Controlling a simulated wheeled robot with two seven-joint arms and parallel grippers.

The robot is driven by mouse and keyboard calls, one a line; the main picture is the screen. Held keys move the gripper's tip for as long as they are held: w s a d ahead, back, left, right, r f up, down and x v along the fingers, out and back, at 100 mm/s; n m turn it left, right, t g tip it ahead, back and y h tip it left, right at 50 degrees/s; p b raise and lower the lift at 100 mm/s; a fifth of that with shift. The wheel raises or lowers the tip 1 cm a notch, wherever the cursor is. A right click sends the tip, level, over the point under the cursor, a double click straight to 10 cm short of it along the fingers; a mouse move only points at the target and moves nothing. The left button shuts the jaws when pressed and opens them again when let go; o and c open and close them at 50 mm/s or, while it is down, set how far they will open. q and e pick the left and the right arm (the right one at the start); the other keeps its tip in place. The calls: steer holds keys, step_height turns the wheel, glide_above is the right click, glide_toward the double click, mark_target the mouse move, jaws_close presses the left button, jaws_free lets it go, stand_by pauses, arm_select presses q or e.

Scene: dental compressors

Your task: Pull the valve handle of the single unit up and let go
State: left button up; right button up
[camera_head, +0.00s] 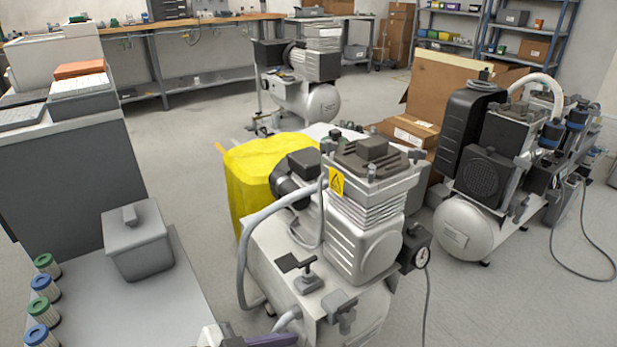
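The nearest compressor, with one pump head (365,215) on a pale tank (270,250), stands in the middle front and seems to be the single unit. On its tank top is a small grey valve with a dark flat lever (288,262), which looks about level. A grey fitting (341,308) sits on the tank nearer the front. At the bottom edge a cut-off white, dark and purple part, which looks like my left gripper (250,340), shows below and left of the valve, apart from it. Its fingertips are not clear. My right gripper is out of view.
A grey cart (170,310) at left holds a grey lidded box (137,240) and several filters (44,312). A larger compressor (468,225) stands at right. A grey hose (245,255) loops left of the valve.

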arm_select(q)
steer(key=s+a+f+n+g+y, duration=0.4)
steer(key=s+a+n+y, duration=0.55)
steer(key=s+a, duration=0.8)
steer(key=w+d+f+m+t+h, duration=0.25)
steer(key=w+d+t, duration=0.3)
steer(key=d, duration=0.45)
steer(key=a+r+n+p, duration=0.1)
steer(key=a+r+p, duration=0.1)
steer(key=r+p, duration=0.4)
steer(key=a+r+n+p, duration=0.1)
steer(key=r+p, duration=0.6)
steer(key=p, duration=0.9)
steer(key=shift+s+a+r+t+y, duration=0.2)
steer(key=shift+s+a+t+y, duration=0.25)
steer(key=shift+a, duration=0.4)
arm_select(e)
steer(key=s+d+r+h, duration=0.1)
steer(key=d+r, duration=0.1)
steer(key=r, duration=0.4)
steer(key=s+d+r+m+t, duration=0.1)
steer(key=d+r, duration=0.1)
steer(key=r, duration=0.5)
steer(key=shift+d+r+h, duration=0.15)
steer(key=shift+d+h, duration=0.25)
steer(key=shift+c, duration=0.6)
